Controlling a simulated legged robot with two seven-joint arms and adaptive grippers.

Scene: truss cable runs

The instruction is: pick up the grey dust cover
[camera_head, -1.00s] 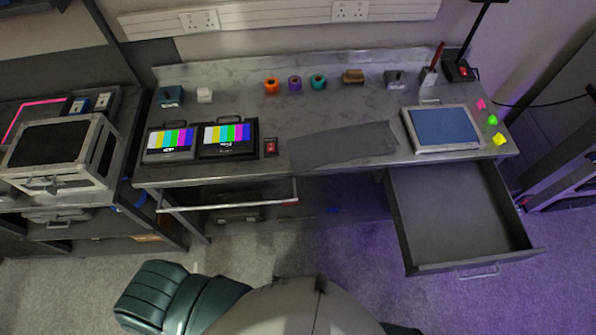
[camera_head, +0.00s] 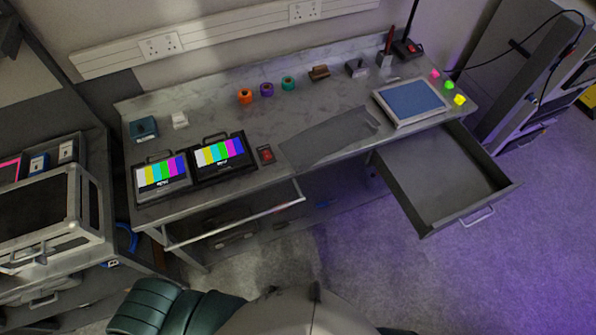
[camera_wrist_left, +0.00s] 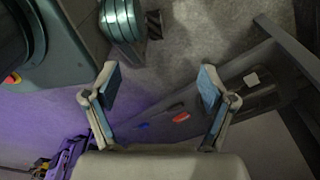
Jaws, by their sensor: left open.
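Neither gripper shows in the head view, so the left gripper's distance from the cover cannot be told there. My right gripper is not in view.
Two colour-bar monitors (camera_head: 222,152) stand left of the cover. An open drawer (camera_head: 440,178) juts out at front right. Tape rolls (camera_head: 267,89) stand behind.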

